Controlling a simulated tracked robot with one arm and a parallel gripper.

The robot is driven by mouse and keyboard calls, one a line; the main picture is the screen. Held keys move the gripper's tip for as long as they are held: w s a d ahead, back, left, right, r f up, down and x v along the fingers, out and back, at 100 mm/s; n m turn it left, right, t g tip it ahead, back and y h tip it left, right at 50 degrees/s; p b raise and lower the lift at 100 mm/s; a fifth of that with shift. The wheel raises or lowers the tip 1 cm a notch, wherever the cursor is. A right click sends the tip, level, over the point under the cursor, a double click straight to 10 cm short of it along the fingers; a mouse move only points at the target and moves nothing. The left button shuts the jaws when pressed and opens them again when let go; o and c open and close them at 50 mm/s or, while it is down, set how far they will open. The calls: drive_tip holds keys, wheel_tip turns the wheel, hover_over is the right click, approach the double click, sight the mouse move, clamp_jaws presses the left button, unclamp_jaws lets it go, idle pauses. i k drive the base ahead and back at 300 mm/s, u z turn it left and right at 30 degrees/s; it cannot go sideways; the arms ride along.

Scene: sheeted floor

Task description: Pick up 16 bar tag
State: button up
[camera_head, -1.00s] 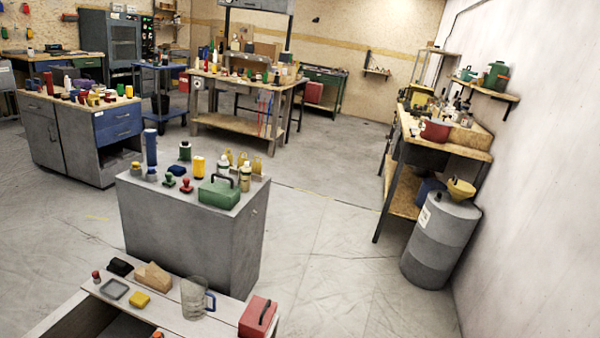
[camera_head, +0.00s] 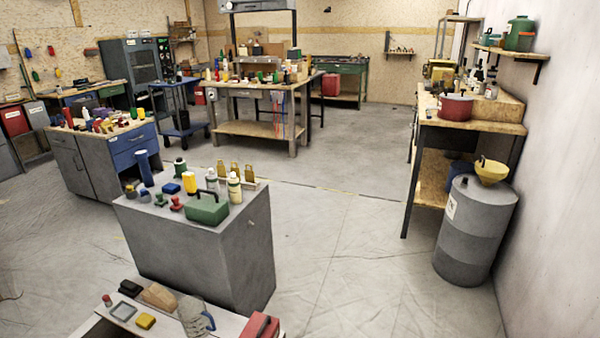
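I cannot make out a 16 bar tag in this view; any such tag is too small to tell at this distance. My gripper is not in the picture. A grey cabinet (camera_head: 205,255) stands in the middle left, with a green toolbox (camera_head: 207,209), a blue cylinder (camera_head: 144,168), a yellow container (camera_head: 190,184), white bottles (camera_head: 234,188), and red and blue small items on its top. Behind it, a wooden workbench (camera_head: 262,86) bears several bottles and small objects.
A low bench (camera_head: 165,327) with a clear jug (camera_head: 193,317) and red box (camera_head: 259,327) is at the near left. At right stand a grey drum (camera_head: 475,232) with a yellow funnel (camera_head: 491,171) and a wooden bench with a red pot (camera_head: 455,107). Floor (camera_head: 350,250) between is clear.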

sight(221, 171)
drive_tip(key=z, duration=0.25)
drive_tip(key=i, duration=8.7)
drive_tip(key=u, duration=0.05)
